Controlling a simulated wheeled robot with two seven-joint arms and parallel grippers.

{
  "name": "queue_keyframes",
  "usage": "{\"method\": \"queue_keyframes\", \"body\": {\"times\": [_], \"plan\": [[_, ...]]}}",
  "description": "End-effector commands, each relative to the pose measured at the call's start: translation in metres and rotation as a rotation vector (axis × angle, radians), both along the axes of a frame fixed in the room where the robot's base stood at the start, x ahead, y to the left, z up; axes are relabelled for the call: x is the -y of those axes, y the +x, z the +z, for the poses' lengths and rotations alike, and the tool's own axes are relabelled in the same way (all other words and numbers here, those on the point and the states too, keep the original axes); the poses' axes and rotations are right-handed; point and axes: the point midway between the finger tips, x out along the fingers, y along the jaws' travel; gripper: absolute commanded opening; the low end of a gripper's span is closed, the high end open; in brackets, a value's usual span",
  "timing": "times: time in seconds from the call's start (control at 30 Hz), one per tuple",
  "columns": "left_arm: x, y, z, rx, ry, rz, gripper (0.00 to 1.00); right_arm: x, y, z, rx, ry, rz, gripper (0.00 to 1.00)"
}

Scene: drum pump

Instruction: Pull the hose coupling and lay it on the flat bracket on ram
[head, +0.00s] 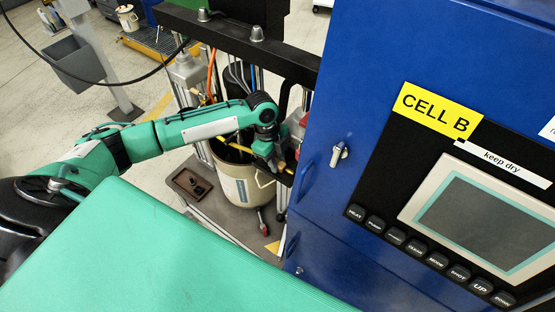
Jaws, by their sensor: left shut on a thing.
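My left gripper (277,160) is beside the blue cabinet, above the rim of the beige drum (238,188). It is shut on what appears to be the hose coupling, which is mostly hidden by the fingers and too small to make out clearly. The ram (240,42) stands behind the drum, with a dark crossbar and upright rods. I cannot pick out the flat bracket on it with certainty. My right gripper is not in view.
The blue cabinet (345,95) with its control panel (470,220) closes off the right side, close to the gripper. A dark tray (190,185) lies left of the drum. Orange and dark hoses run down by the ram. A grey bin (73,62) stands at back left.

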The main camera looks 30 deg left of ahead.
Motion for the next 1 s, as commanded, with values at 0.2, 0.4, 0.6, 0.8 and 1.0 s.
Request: {"method": "queue_keyframes", "body": {"times": [0.2,0.4,0.6,0.8,1.0], "plan": [[-0.0013,-0.0001,0.0002,0.000,0.000,-0.001,0.00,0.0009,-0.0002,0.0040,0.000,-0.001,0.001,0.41],[-0.0014,0.0000,-0.0002,0.000,0.000,-0.001,0.00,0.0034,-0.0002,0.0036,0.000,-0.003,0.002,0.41],[-0.0014,-0.0003,-0.0003,-0.001,0.000,-0.001,0.50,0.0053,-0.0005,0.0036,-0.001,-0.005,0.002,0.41],[-0.0014,-0.0013,-0.0010,-0.004,0.001,-0.001,0.50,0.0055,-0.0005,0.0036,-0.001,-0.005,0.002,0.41],[-0.0014,-0.0021,-0.0016,-0.007,0.001,-0.002,0.50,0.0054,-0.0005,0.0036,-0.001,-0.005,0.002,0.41]]}}
